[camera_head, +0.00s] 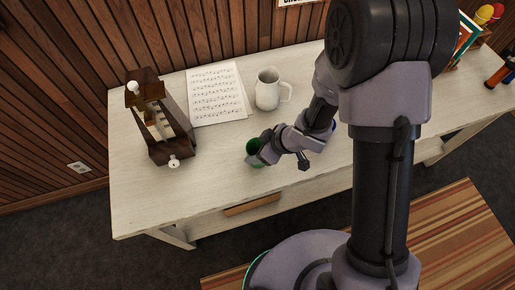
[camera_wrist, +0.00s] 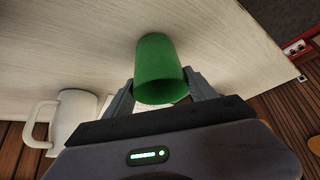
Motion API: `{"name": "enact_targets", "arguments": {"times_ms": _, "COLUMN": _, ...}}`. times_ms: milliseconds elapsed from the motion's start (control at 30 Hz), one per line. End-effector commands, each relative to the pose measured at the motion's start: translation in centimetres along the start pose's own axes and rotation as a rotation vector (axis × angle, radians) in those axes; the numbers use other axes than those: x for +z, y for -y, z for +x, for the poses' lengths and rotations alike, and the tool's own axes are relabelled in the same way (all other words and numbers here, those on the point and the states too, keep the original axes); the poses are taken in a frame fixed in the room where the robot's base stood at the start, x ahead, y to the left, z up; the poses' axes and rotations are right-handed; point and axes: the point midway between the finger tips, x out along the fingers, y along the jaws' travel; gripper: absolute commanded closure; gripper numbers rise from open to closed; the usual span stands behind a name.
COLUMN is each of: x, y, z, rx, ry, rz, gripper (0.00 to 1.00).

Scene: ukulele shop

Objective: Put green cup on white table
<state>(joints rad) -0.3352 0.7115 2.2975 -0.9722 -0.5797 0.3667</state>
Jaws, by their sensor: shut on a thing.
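The green cup (camera_wrist: 160,72) sits between the two fingers of my gripper (camera_wrist: 162,92) in the wrist view. My gripper is shut on it. In the head view the green cup (camera_head: 255,152) shows at the front part of the white table (camera_head: 215,180), partly hidden by my gripper (camera_head: 262,147). The cup's base looks at or very near the tabletop; I cannot tell whether it touches. The white table also fills much of the wrist view (camera_wrist: 70,50).
A white mug (camera_head: 268,90) stands behind the cup, near sheet music (camera_head: 216,95). Books (camera_head: 466,35) and small colourful items are at the far right. The tabletop's front left is clear.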

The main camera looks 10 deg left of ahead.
Motion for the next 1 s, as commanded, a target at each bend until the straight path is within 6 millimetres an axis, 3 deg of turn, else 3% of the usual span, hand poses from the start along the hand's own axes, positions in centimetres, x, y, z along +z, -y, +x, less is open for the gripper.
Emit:
{"name": "enact_targets", "arguments": {"times_ms": 67, "x": 0.2, "y": 0.0, "z": 0.3, "rx": 0.0, "ry": 0.0, "rz": 0.0, "gripper": 0.74}}
{"name": "enact_targets", "arguments": {"times_ms": 100, "x": 0.2, "y": 0.0, "z": 0.3, "rx": 0.0, "ry": 0.0, "rz": 0.0, "gripper": 0.29}}
{"name": "enact_targets", "arguments": {"times_ms": 200, "x": 0.1, "y": 0.0, "z": 0.2, "rx": 0.0, "ry": 0.0, "rz": 0.0, "gripper": 0.13}}
{"name": "enact_targets", "arguments": {"times_ms": 467, "x": 0.1, "y": 0.0, "z": 0.2, "rx": 0.0, "ry": 0.0, "rz": 0.0, "gripper": 0.13}}
{"name": "enact_targets", "arguments": {"times_ms": 567, "x": -0.3, "y": 0.0, "z": -0.8, "rx": 0.001, "ry": -0.001, "rz": 0.0, "gripper": 0.13}}
{"name": "enact_targets", "arguments": {"times_ms": 800, "x": -0.5, "y": -0.1, "z": -7.9, "rx": 0.002, "ry": -0.001, "rz": 0.003, "gripper": 0.13}}
{"name": "enact_targets", "arguments": {"times_ms": 1000, "x": -0.3, "y": -0.1, "z": -11.6, "rx": 0.0, "ry": -0.001, "rz": 0.001, "gripper": 0.13}}
